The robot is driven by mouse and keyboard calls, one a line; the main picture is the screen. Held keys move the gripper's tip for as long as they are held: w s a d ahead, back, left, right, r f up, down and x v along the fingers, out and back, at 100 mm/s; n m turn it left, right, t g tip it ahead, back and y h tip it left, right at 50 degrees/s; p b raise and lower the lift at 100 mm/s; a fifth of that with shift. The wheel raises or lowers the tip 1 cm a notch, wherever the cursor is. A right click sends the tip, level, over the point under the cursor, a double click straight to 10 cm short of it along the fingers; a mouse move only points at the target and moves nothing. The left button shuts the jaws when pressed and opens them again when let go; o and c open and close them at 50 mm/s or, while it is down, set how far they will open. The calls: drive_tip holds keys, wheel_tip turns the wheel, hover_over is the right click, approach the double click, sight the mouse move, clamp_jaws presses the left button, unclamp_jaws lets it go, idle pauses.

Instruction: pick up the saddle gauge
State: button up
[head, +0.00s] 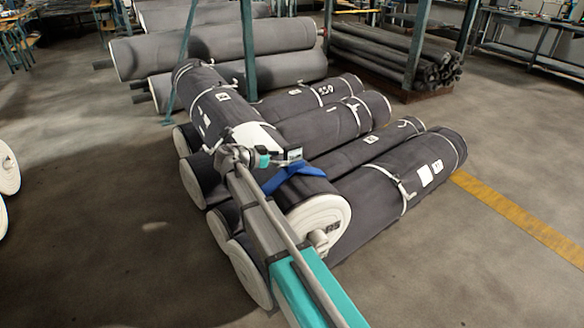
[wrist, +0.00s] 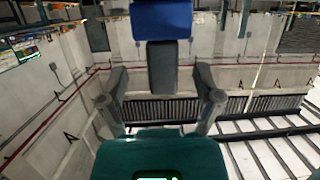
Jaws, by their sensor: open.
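The blue piece (head: 292,175), which I take to be the saddle gauge, sits draped across the top of a dark grey roll (head: 312,196) near its white end in the head view. In the wrist view the gauge shows as a blue block (wrist: 161,20) with a grey upright part (wrist: 161,66) joined to it. My gripper (wrist: 161,78) is open, with one finger on each side of the grey part and a gap on both sides. In the head view my gripper (head: 292,155) is just above the blue piece, and its fingers are hard to make out.
Several dark rolls (head: 390,180) lie in a stack under and around the gauge. More rolls (head: 215,50) lie behind, beside green posts (head: 249,55). Thin rolls (head: 385,60) lie at the back right.

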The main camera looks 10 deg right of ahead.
sight(293, 157)
drive_tip(key=shift+b+x, duration=0.7)
drive_tip(key=shift+x, duration=1.9)
drive_tip(key=shift+w, duration=0.1)
drive_tip(key=shift+r, duration=0.1)
clamp_jaws()
